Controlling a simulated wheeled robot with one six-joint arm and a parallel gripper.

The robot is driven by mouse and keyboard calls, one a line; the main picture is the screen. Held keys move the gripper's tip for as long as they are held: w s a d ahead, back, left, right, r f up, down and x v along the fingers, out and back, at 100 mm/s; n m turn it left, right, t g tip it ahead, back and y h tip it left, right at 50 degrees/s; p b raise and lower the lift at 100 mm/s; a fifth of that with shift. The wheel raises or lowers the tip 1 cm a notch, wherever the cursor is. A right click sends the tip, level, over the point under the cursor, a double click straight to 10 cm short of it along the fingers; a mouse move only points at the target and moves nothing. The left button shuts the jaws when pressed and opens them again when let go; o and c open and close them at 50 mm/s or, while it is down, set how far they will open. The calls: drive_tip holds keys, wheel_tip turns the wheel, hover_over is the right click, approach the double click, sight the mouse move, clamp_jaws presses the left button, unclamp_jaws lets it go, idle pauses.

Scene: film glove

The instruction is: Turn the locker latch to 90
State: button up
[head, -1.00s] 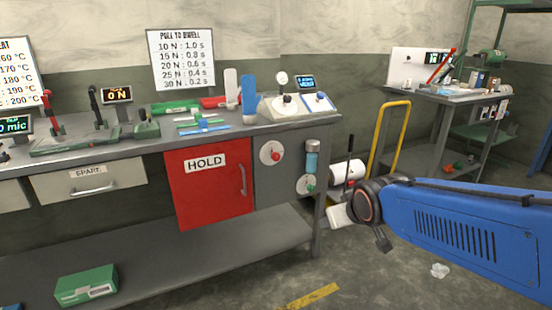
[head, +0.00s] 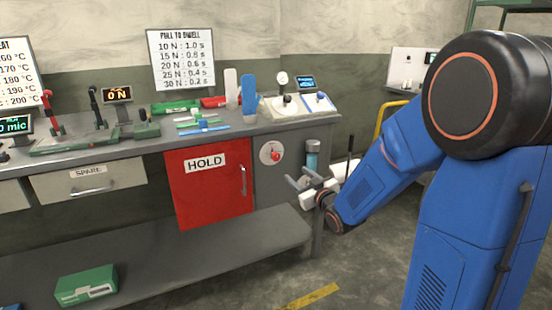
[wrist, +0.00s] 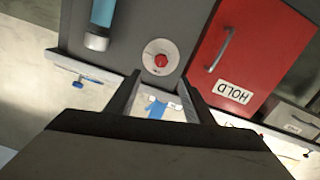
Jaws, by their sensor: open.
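The red locker door (head: 208,190) marked HOLD is closed, with a grey bar handle (head: 243,181) at its right edge. On the grey panel (head: 264,190) beside it is a round white dial (head: 263,149) with a red knob (head: 274,155). I cannot tell for certain that this knob is the latch. My gripper (head: 301,180) is open and empty, in front of the panel, lower and right of the knob. In the upside-down wrist view, the red knob (wrist: 161,60) lies just beyond the open fingertips (wrist: 159,82), apart from them.
A blue-grey cylinder (head: 312,158) is mounted on the panel right of the dial. The bench top (head: 150,142) above carries tools and a gauge box (head: 300,105). A yellow rail (head: 381,118) stands at right. The floor in front is mostly clear.

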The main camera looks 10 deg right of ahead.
sight(277, 158)
drive_tip(key=w+a, duration=0.1)
drive_tip(key=w, duration=0.4)
drive_tip(key=w+a, duration=0.1)
drive_tip(key=w, duration=0.5)
drive_tip(key=w+a, duration=0.2)
drive_tip(key=w, duration=0.4)
drive_tip(key=shift+w, duration=0.25)
drive_tip(key=c, duration=1)
